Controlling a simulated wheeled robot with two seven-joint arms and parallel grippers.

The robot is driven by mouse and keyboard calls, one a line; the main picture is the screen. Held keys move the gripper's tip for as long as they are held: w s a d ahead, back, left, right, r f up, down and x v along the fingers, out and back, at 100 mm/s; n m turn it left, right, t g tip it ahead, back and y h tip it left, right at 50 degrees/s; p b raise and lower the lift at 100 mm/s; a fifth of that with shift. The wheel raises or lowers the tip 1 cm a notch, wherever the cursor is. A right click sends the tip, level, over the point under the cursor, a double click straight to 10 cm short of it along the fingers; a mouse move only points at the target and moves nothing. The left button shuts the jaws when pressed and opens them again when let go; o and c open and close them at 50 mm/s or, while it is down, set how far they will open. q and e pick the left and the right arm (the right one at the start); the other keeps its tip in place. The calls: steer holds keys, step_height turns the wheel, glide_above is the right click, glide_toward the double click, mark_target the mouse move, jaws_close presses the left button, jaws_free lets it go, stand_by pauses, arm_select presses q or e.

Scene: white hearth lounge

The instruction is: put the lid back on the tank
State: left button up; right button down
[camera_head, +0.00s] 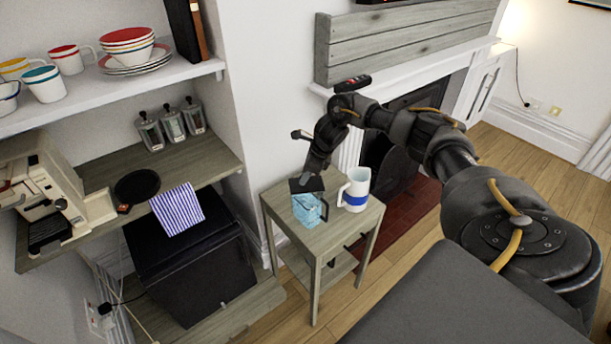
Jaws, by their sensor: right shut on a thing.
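The tank (307,211), a small clear blue container with a handle on its right side, stands on the small grey wooden side table (330,243). The lid (297,186), a flat dark piece, is at the top of the tank. My right gripper (307,180) points down from above and is shut on the lid. The lid looks roughly level and covers part of the tank's top. I cannot tell whether it touches the rim or hovers just above it. My left gripper is not in view.
A white jug (355,189) with a blue band stands close to the right of the tank. The front of the tabletop is clear. Left are a coffee machine (55,188), a striped cloth (177,208) and a black fridge (190,265). A fireplace (398,160) is behind.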

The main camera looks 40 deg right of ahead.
stand_by(0.4)
steer(key=c, duration=0.7)
jaws_free()
steer(key=shift+r, duration=0.15)
steer(key=shift+r+p, duration=2.1)
steer(key=shift+r, duration=1.25)
jaws_close()
